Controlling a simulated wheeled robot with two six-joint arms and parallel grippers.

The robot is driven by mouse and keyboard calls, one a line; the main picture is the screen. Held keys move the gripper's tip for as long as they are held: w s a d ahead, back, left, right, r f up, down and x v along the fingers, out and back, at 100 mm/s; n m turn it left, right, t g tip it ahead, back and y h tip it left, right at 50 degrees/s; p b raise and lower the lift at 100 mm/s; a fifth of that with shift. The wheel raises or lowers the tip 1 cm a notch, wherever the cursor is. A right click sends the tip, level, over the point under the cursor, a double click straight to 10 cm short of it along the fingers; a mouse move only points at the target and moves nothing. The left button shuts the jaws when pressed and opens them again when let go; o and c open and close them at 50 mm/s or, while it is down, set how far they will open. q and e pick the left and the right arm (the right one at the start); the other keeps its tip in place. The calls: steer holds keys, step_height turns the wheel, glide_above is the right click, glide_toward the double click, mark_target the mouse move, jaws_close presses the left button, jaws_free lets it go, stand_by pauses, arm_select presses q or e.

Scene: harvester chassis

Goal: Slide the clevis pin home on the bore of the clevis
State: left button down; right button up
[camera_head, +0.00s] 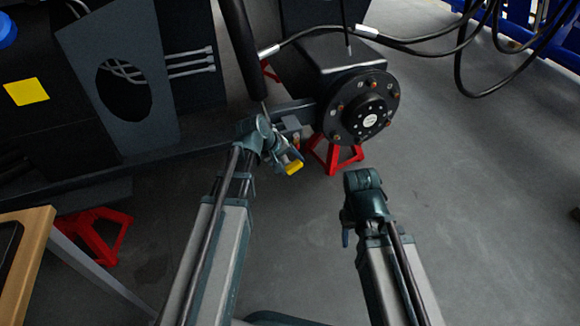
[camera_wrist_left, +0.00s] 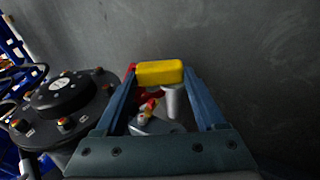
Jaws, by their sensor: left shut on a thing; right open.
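My left gripper (camera_head: 292,163) is shut on the yellow head of the clevis pin (camera_head: 294,168), beside the chassis frame. In the left wrist view the yellow head (camera_wrist_left: 160,73) sits between the two blue fingertips, and a pale grey shank (camera_wrist_left: 173,102) shows below it. A grey bracket (camera_wrist_left: 152,126), which looks like the clevis, lies beyond the fingers. In the head view it shows only partly, next to my left wrist (camera_head: 291,124). The bore is not clearly visible, and I cannot tell whether the shank touches it. My right gripper (camera_head: 346,237) is open and empty, low at the right.
A round black hub (camera_head: 362,107) with studs stands just right of my left gripper. Red stands (camera_head: 335,155) support the chassis. A black cylinder (camera_head: 242,50) comes down from above. A wooden-edged table (camera_head: 36,250) is at lower left.

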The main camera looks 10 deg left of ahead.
mark_target(285, 156)
arm_select(q)
steer(key=shift+w+a, duration=0.7)
steer(key=shift+w, duration=0.35)
steer(key=shift+w+a, duration=0.7)
steer(key=shift+w, duration=0.3)
steer(key=shift+w, duration=0.1)
steer(key=w+a, duration=0.4)
steer(key=w, duration=0.2)
steer(key=shift+a, duration=0.15)
jaws_free()
stand_by(0.8)
steer(key=shift+r, duration=0.15)
steer(key=p+v, duration=1.2)
steer(key=v, duration=0.1)
steer(key=shift+r, duration=0.3)
